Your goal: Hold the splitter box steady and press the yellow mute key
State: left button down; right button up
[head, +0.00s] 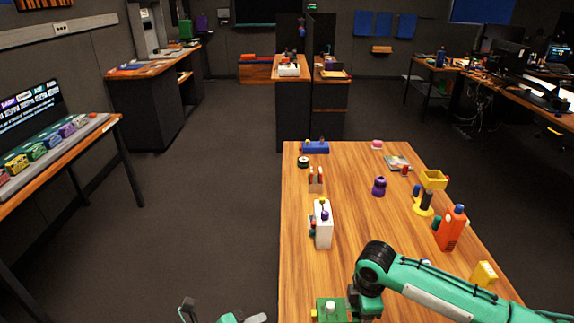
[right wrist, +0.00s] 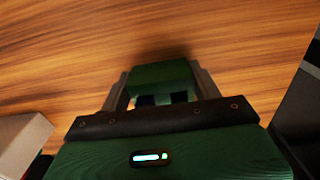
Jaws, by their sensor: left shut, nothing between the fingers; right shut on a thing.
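A green box (head: 335,306) with a pale round knob on top and a small yellow part (head: 314,313) at its left side sits at the table's near edge; I cannot tell whether the yellow part is the mute key. In the right wrist view my right gripper (right wrist: 162,88) is shut on a green block (right wrist: 160,72), apparently this box, which I take for the splitter box. In the head view my right wrist hides its right side and the fingers. My left gripper (head: 222,316) is shut and empty, left of the table's edge and partly cut off by the frame.
A white upright box (head: 324,232) with coloured knobs stands farther back. The wooden table (head: 355,215) is clear in the middle.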

dwell(0.4)
jog(key=o, duration=1.1)
notch_tip(320, 180, up, 12)
jog(key=shift+r, duration=0.1)
jog(key=shift+o, duration=0.3)
jog(key=shift+o, duration=1)
